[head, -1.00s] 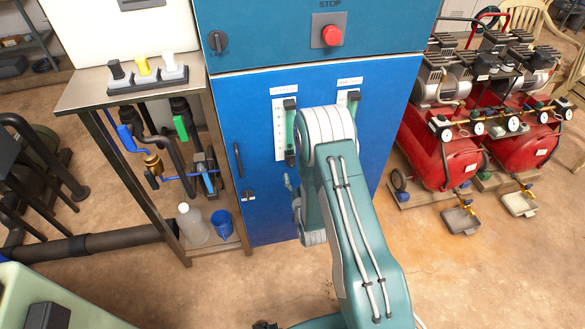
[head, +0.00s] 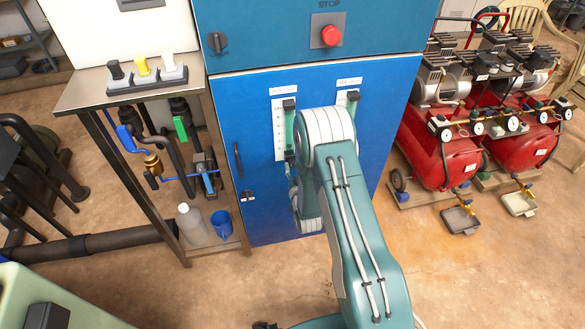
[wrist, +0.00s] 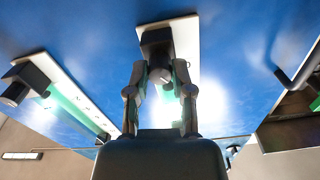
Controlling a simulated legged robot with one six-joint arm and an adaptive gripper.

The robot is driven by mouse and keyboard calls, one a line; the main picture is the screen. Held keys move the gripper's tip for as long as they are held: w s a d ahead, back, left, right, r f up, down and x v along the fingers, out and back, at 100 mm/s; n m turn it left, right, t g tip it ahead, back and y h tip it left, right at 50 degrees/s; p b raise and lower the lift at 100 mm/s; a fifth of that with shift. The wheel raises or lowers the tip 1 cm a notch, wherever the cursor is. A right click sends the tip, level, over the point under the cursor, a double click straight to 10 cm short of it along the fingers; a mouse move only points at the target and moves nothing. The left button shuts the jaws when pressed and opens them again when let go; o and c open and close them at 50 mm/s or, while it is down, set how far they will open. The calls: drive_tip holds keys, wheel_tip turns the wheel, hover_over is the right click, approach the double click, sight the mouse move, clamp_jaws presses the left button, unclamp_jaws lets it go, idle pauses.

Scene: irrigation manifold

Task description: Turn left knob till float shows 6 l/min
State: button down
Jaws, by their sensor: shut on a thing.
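Two flow meters with green tubes are on the blue cabinet front. The left meter (head: 279,133) has a white scale plate; the right meter (head: 352,102) is partly hidden behind my arm. In the wrist view, the left meter's dark knob (wrist: 157,57) is between the fingers of my gripper (wrist: 160,78), which is shut on it. The right meter's dark knob (wrist: 18,92) stands free at the left there. In the head view, my gripper is small and partly hidden at the left meter's lower end. I cannot make out the float or the scale figures.
A cabinet handle (head: 238,160) and a small latch (head: 248,196) are left of the meters. A red stop button (head: 331,36) is above. A steel bench (head: 78,95) is at the left, red compressors (head: 440,150) at the right.

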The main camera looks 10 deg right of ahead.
drive_tip(key=shift+n, duration=0.3)
drive_tip(key=n, duration=1.2)
drive_tip(key=shift+n, duration=0.4)
drive_tip(key=n, duration=1.3)
drive_tip(key=shift+s+f+n, duration=0.1)
drive_tip(key=shift+f+n, duration=0.05)
drive_tip(key=shift+n, duration=0.15)
